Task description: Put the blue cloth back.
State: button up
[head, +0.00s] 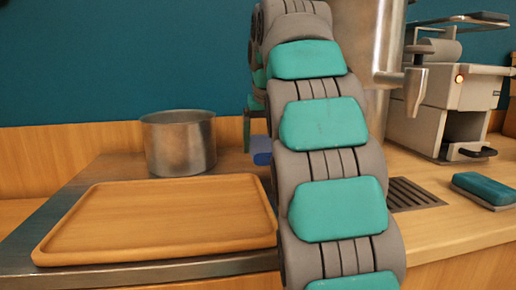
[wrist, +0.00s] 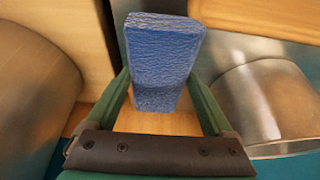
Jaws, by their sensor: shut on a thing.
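The blue cloth (wrist: 160,60) is a folded, textured block between the two green fingers of my gripper (wrist: 160,88) in the wrist view. The gripper is shut on it, and the cloth sticks out past the fingertips. In the head view, a small blue part of the cloth (head: 261,151) shows beside my arm, between the pot and the dispenser. My arm hides most of the gripper there. I cannot tell whether the cloth touches the counter.
A wooden tray (head: 160,218) lies front left, with a steel pot (head: 178,143) behind it. A tall steel dispenser (head: 366,40) stands behind my arm. At right are a grey machine (head: 470,95), a drain grille (head: 412,194) and a teal pad (head: 486,187). Some counter is clear.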

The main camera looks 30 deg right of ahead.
aim_at(258, 138)
jog(key=shift+w+d+f+p, duration=0.1)
jog(key=shift+w+d+p, duration=0.15)
jog(key=shift+w, duration=0.85)
jog(key=shift+w+d+f+p, duration=0.1)
jog(key=shift+w+d, duration=0.15)
jog(key=shift+w, duration=0.8)
jog(key=shift+w+d, duration=0.1)
jog(key=shift+w, duration=0.5)
notch_tip(258, 138, down, 2)
jog(key=shift+f+b, duration=0.15)
jog(key=shift+b, duration=0.4)
jog(key=shift+f+p, duration=0.35)
jog(key=shift+f, duration=0.1)
jog(key=shift+f, duration=0.3)
jog(key=o, duration=1.1)
jog(key=shift+c, duration=0.2)
jog(key=shift+b, duration=0.35)
